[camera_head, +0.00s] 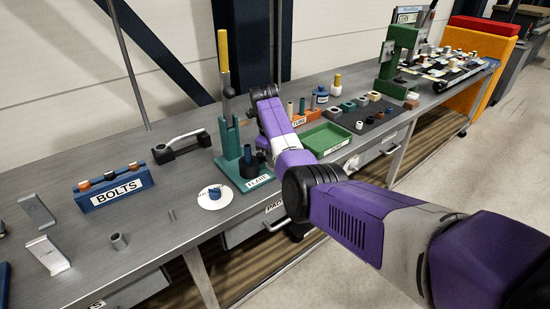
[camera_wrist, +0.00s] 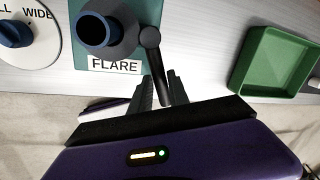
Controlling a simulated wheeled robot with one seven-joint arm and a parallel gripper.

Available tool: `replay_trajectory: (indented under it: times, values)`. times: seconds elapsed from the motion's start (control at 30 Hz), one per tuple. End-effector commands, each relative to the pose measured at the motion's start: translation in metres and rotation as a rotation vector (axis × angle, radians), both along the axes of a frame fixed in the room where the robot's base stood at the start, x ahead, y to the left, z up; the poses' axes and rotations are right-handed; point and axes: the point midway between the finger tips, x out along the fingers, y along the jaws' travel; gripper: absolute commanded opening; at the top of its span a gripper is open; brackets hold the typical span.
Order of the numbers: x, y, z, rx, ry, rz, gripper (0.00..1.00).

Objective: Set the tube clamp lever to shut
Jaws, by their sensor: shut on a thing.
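The teal flaring stand (camera_head: 230,150) with its FLARE label (camera_head: 258,182) stands on the bench, and a yellow-topped handle (camera_head: 223,50) rises from it. The lever points down the picture, slightly right. My gripper (camera_wrist: 161,88) is shut on the lever's free end. My arm hides the fingers and lever in the head view.
A white dial with a blue knob (camera_head: 214,193) lies left of the stand. A green tray (camera_head: 325,138) is close on the right.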

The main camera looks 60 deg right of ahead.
Motion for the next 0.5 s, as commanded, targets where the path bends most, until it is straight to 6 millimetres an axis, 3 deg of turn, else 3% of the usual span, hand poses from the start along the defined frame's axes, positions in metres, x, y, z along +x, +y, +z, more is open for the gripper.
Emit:
replay_trajectory:
  times: [0.5]
  values:
    - [0.0004, 0.0063, 0.0003, 0.001, 0.002, -0.115, 0.00]
